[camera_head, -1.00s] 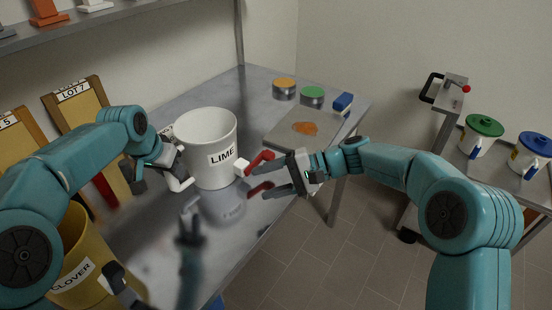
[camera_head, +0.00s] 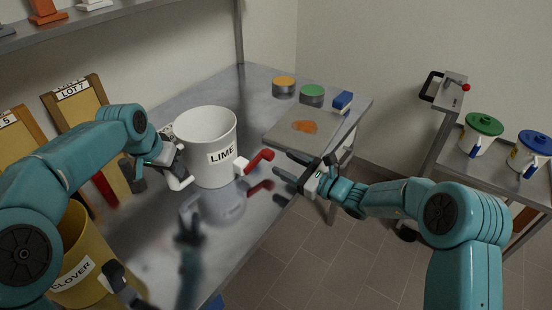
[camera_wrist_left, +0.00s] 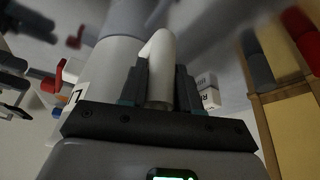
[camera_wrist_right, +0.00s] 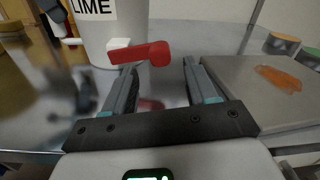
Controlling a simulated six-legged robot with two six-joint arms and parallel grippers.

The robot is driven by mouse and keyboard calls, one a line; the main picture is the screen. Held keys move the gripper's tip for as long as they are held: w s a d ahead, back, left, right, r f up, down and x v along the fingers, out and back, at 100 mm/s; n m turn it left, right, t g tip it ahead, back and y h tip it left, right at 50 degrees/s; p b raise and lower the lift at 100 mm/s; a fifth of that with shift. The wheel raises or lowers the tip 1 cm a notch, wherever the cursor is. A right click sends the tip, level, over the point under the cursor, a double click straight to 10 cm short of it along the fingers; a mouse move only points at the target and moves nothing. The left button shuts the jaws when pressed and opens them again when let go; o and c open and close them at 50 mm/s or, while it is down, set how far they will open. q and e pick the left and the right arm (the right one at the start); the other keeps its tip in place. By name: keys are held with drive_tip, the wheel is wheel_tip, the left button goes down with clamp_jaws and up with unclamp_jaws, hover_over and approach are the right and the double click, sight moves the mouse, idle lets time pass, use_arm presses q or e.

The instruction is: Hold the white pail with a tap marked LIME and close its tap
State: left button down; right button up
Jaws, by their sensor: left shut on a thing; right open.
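The white pail marked LIME (camera_head: 207,140) stands upright on the metal table. Its tap (camera_head: 241,167) faces right, with a red lever (camera_head: 260,160) pointing away to the right and slightly up. My left gripper (camera_head: 178,165) is shut on the white handle (camera_wrist_left: 160,60) on the pail's left side. My right gripper (camera_head: 279,164) is open and empty, to the right of the lever and apart from it. In the right wrist view the red lever (camera_wrist_right: 140,53) lies sideways just ahead of the left finger, with the right finger well clear of it.
A grey board with an orange patch (camera_head: 305,127) lies right behind my right gripper. Two round tins (camera_head: 284,86) and a blue block (camera_head: 342,101) sit beyond it. A yellow pail marked CLOVER (camera_head: 75,260) is at front left. A cart (camera_head: 510,170) holds two lidded pails at right.

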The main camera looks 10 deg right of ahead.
sight(272, 159)
drive_tip(key=shift+x, duration=2.15)
clamp_jaws()
drive_tip(key=shift+f+m, duration=0.4)
drive_tip(key=shift+m, duration=0.3)
unclamp_jaws()
drive_tip(key=shift+d, duration=0.15)
